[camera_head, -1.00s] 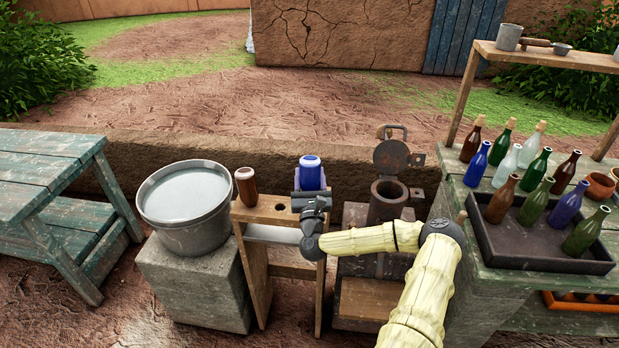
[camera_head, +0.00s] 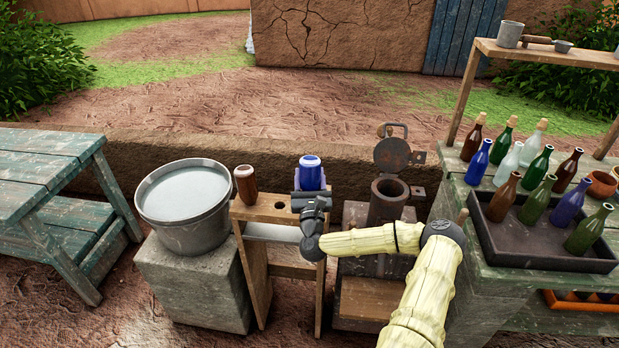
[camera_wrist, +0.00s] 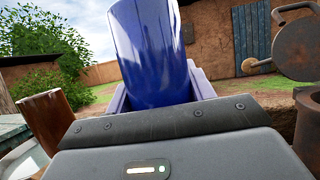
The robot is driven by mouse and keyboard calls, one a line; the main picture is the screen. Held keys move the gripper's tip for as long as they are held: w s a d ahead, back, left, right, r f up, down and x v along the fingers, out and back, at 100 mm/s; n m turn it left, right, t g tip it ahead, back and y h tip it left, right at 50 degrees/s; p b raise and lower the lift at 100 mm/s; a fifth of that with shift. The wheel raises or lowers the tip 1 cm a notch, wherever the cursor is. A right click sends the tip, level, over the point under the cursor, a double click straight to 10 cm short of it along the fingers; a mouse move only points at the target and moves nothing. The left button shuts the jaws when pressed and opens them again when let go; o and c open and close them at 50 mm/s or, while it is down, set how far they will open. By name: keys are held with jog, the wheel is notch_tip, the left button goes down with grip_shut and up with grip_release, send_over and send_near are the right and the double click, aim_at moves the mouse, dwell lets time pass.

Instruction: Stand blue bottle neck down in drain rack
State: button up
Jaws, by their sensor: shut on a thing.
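The blue bottle (camera_head: 311,175) is upside down, its base facing up, at the right end of the wooden drain rack (camera_head: 254,213). My gripper (camera_head: 311,187) is shut on it, with the jaws around its body. The wrist view also shows the blue bottle (camera_wrist: 150,50) between the jaws, tilted slightly in that picture. Its neck is hidden behind my gripper, so I cannot tell whether it is in a hole. A brown bottle (camera_head: 245,184) stands neck down at the rack's left end. One empty hole (camera_head: 279,206) shows between them.
A grey water tub (camera_head: 185,236) stands on a block left of the rack. A rusty metal cylinder with an open lid (camera_head: 391,155) is close on the right. A dark tray (camera_head: 540,254) and several bottles occupy the right-hand table.

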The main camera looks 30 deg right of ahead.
jog(key=shift+f+b, duration=1.65)
jog(key=shift+f, duration=0.1)
jog(key=o, duration=1.2)
jog(key=shift+c, duration=0.2)
jog(key=b+v, duration=0.2)
jog(key=v, duration=1.5)
jog(key=shift+s+b, duration=0.2)
jog(key=shift+b, duration=0.15)
jog(key=shift+f, duration=0.1)
